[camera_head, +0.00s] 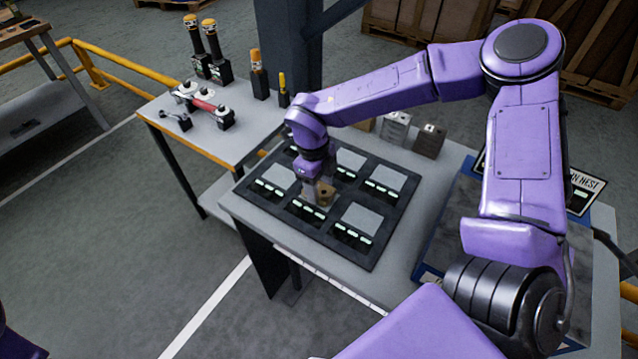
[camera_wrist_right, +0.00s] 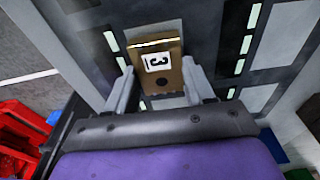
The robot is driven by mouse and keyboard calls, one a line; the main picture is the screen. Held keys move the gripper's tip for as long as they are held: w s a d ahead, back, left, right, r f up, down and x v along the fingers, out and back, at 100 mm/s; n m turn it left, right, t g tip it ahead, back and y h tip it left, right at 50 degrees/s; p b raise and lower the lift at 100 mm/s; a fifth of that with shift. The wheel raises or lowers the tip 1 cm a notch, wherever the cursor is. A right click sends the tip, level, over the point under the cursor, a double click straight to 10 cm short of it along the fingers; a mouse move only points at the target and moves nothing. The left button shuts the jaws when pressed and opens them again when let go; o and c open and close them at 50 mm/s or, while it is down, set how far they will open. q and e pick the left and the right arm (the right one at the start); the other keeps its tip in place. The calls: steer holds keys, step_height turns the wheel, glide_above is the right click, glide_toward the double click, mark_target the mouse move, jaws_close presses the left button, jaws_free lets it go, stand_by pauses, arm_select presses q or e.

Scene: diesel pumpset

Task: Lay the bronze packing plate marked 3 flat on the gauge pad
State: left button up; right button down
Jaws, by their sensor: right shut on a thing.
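My right gripper (camera_head: 318,184) is shut on the bronze plate (camera_head: 323,194), low over a front pocket of the dark tray (camera_head: 378,250). In the wrist view, the right gripper's fingers (camera_wrist_right: 158,78) flank the plate (camera_wrist_right: 160,45), whose white label reads 3. The plate has a dark hole near the gripper. I cannot tell whether it touches the tray. Which surface is the gauge pad is not clear; a dark slab with blue edges (camera_head: 440,235) lies to the right, partly behind my arm. My left gripper is not in view.
The tray has several grey squares and green marks. Small metal blocks (camera_head: 396,128) stand behind it. A side table (camera_head: 215,147) at the left holds upright tools and a red-barred part (camera_head: 205,104). A nest sign (camera_head: 583,192) stands at the right.

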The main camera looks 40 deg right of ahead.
steer(key=shift+f, duration=0.25)
steer(key=shift+c, duration=1.6)
jaws_free()
steer(key=shift+f, duration=0.1)
step_height(320, 180, up, 11)
steer(key=w+b, duration=0.1)
steer(key=shift+a+f, duration=0.2)
steer(key=shift+a, duration=0.1)
step_height(320, 180, up, 6)
steer(key=p, duration=0.6)
steer(key=shift+w, duration=0.1)
